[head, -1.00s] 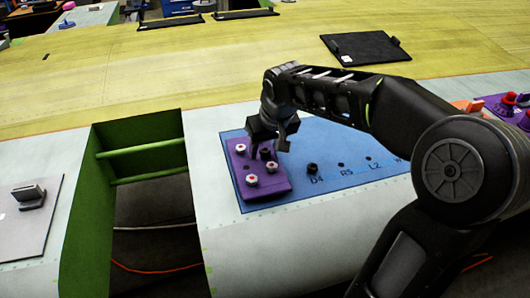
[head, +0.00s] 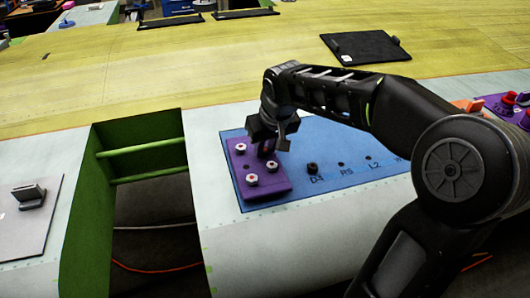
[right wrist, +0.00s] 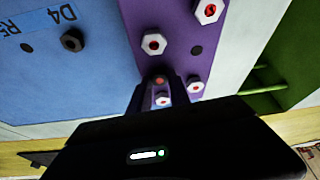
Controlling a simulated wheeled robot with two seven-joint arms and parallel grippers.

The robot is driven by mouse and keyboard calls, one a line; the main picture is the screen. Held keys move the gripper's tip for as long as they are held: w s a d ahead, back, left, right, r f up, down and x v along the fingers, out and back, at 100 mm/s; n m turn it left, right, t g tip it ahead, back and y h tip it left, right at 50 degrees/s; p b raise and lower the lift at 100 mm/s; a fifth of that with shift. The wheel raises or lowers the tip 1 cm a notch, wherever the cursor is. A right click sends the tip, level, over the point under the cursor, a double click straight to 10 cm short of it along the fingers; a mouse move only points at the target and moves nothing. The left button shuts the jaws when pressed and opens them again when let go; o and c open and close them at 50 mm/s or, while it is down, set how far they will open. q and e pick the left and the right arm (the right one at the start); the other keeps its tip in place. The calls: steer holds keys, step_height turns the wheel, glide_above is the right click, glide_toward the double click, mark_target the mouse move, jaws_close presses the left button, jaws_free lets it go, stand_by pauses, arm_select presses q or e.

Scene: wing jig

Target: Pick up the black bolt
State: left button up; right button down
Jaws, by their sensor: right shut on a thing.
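My right gripper (head: 267,146) points down over the purple block (head: 272,190) and is shut on a dark bolt at the block's far right part. In the right wrist view the fingers (right wrist: 160,92) close around this black bolt (right wrist: 158,80), whose top shows a reddish spot. The fingers hide most of it, and I cannot tell whether it is clear of the block. Another black bolt (head: 312,168) stands on the blue mat by the D4 label. My left gripper is not in view.
The blue mat (head: 330,185) has several labelled positions to the right of the block. A green-edged opening (head: 140,155) lies left of the mat. A black tray (head: 365,48) lies on the yellow surface behind.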

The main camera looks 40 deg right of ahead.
mark_target(265, 150)
stand_by(0.3)
step_height(265, 150, up, 10)
steer(key=b, duration=0.1)
stand_by(0.4)
steer(key=shift+f+b, duration=0.1)
steer(key=shift+b, duration=0.25)
stand_by(0.9)
